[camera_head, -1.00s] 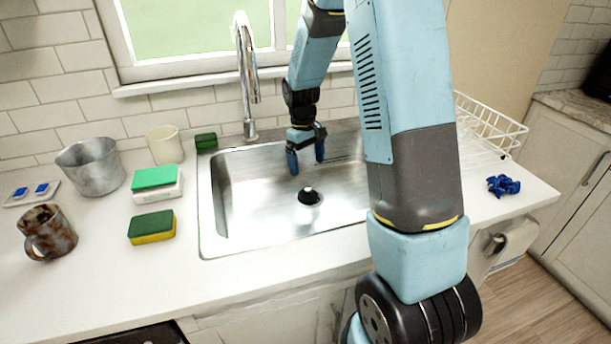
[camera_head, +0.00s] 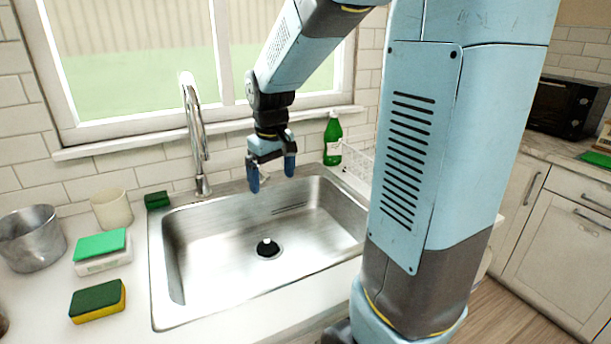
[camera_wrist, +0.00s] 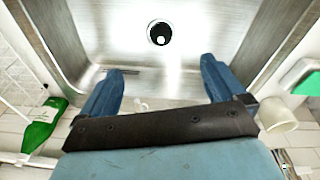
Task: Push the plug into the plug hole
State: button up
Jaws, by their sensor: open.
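The metal sink (camera_head: 215,250) is set in the white counter. A dark round plug hole (camera_head: 258,255) lies in the middle of its floor, with a small plug with a pale knob (camera_head: 267,243) at its centre. I cannot tell how deep the plug sits. My gripper (camera_head: 272,178) points down, open and empty, over the back part of the sink, above and apart from the plug. In the wrist view the two blue fingers (camera_wrist: 162,76) are spread wide, and the plug (camera_wrist: 160,40) shows beyond them at the top middle.
A tall curved faucet (camera_head: 196,135) stands behind the sink, left of my gripper. A green bottle (camera_head: 333,140) and a white rack (camera_head: 357,163) are at the back right. Sponges (camera_head: 98,302), a cup (camera_head: 112,209) and a metal pot (camera_head: 30,238) stand on the left counter.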

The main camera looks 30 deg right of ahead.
jog(key=s+r+m+t, duration=0.1)
jog(key=s+r, duration=0.3)
jog(key=s, duration=0.5)
jog(key=s+r+m+t, duration=0.1)
jog(key=s+r+t, duration=0.2)
jog(key=s, duration=0.6)
jog(key=shift+s+a+r+m, duration=0.35)
jog(key=shift+r+m, duration=0.05)
jog(key=shift+r, duration=0.4)
